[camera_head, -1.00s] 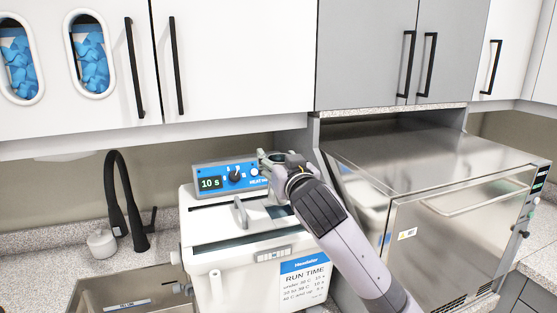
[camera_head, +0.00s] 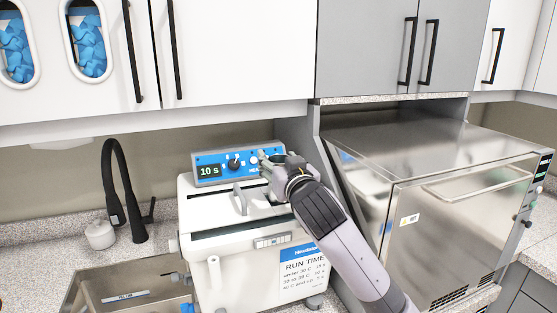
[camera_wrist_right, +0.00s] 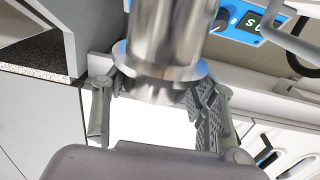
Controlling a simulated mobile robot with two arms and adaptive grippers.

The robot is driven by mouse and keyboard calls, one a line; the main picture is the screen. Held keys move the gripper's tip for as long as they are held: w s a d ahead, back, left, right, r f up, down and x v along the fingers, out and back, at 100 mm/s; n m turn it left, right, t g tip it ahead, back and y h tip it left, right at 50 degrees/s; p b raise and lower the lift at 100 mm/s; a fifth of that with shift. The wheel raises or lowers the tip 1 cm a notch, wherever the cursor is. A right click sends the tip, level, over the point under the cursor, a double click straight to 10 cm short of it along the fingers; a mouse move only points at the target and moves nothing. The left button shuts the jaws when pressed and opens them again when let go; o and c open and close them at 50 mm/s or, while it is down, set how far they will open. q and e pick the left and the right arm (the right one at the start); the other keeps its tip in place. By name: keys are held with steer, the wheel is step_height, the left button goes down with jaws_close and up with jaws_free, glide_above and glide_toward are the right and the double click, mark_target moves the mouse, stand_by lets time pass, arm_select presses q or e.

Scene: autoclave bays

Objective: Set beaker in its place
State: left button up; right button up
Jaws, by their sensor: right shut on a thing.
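My right gripper (camera_head: 268,163) is in front of the blue control panel of the white bench machine, above the right part of its lid. In the wrist view its two fingers (camera_wrist_right: 158,100) are shut around a shiny metal cylinder with a flared rim, which looks like the beaker (camera_wrist_right: 168,40). The rim end lies between the fingers and the body extends up out of the picture. In the head view the gripper and arm mostly hide the beaker. My left gripper is not in view.
The white machine (camera_head: 205,245) has a lid handle (camera_head: 240,199) and a panel reading "10 s" (camera_head: 209,171). A steel oven-like unit (camera_head: 455,235) stands close on the right. A sink (camera_head: 95,298) and black tap (camera_head: 113,195) are left. Wall cabinets (camera_head: 235,55) hang above.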

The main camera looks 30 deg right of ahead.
steer(key=shift+f+b, duration=0.4)
steer(key=shift+f, duration=0.35)
steer(key=o, duration=1.7)
steer(key=shift+f, duration=0.1)
steer(key=v, duration=0.7)
steer(key=shift+s, duration=0.35)
steer(key=shift+a, duration=0.1)
